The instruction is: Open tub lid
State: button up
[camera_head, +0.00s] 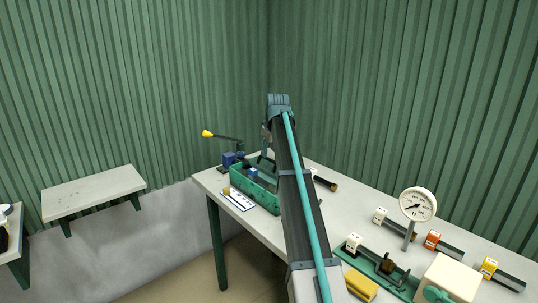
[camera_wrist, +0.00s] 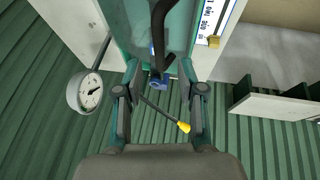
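A green tub (camera_head: 255,188) stands on the far left part of the workbench, with a blue object (camera_head: 253,173) showing inside its rim. My gripper (camera_head: 267,150) is above the tub's back right side, partly hidden by my arm. In the wrist view my gripper (camera_wrist: 160,67) has its two fingers apart. A dark curved bar (camera_wrist: 159,25) runs in front of a teal panel (camera_wrist: 132,22), and its lower end lies between the fingers. The panel looks like the tub's lid, but I cannot be sure. I cannot tell whether the fingers touch the bar.
A yellow-knobbed lever (camera_head: 208,134) stands behind the tub on the left. A label card (camera_head: 238,201) lies before the tub. A dial gauge (camera_head: 418,205), a green tray (camera_head: 362,262) and small coloured blocks are to the right.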

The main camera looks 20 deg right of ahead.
aim_at(268, 158)
jog(key=shift+x, duration=1.9)
grip_shut()
